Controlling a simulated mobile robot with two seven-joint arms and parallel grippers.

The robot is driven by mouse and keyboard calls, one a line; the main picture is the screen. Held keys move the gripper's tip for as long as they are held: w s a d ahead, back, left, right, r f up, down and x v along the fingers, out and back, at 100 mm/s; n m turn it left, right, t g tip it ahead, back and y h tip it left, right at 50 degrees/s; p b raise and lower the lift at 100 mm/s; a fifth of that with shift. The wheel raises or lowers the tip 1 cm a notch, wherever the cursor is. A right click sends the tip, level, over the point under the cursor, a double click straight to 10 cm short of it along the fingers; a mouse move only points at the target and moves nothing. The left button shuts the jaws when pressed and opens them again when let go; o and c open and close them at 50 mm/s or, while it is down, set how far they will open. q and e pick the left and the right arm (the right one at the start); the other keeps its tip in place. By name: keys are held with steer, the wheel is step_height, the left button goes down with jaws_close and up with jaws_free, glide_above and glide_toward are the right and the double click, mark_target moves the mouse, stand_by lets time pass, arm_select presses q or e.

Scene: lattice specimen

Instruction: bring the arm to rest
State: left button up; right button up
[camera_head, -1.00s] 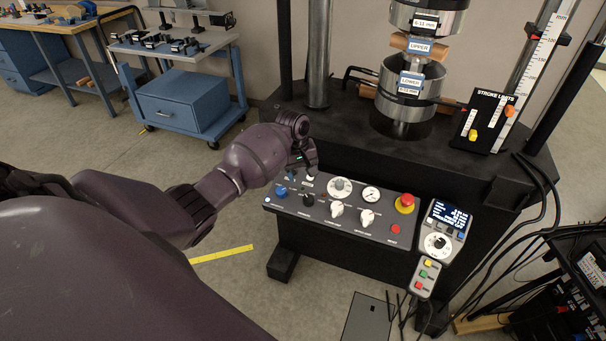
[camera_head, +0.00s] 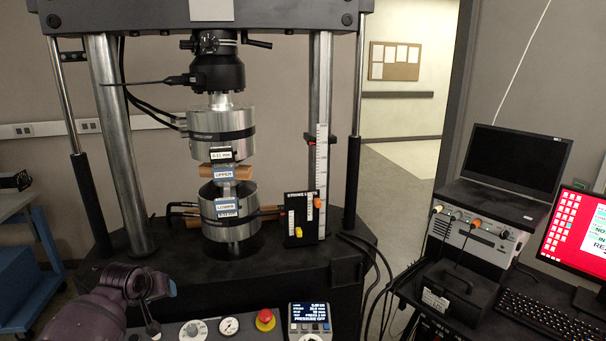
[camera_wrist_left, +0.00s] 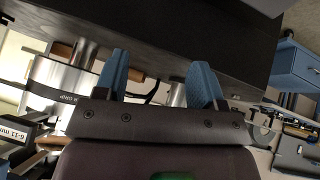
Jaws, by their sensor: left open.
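My left arm (camera_head: 100,315) shows at the lower left of the head view, purple, in front of the testing machine and beside its control panel. Its fingers are not clear there. In the wrist view my left gripper (camera_wrist_left: 158,78) is open, with two blue fingertips apart and nothing between them. The wrist view is tilted, and silver cylinders of the machine show beyond the fingers. My right gripper is not in view.
The testing machine's upper grip (camera_head: 221,133) and lower grip (camera_head: 229,208) stand above its black table. The control panel has a red stop button (camera_head: 265,319). A laptop (camera_head: 514,160) and red-screened monitor (camera_head: 580,235) stand at right. A blue cart (camera_head: 18,270) is at left.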

arm_select(q)
steer(key=s+d+f+m+t, duration=0.3)
steer(key=s+d+m+t, duration=0.5)
steer(key=s, duration=0.5)
steer(key=s+f+n+g, duration=0.1)
steer(key=s+f, duration=0.2)
steer(key=s, duration=0.5)
steer(key=s+d+f+n+g+b, duration=0.1)
steer(key=s+f, duration=0.3)
steer(key=s, duration=0.4)
steer(key=s+d+f+n+g, duration=0.1)
steer(key=s+f, duration=0.3)
steer(key=s, duration=0.4)
steer(key=shift+f+g, duration=0.25)
steer(key=shift+g, duration=0.25)
steer(key=shift+d, duration=0.1)
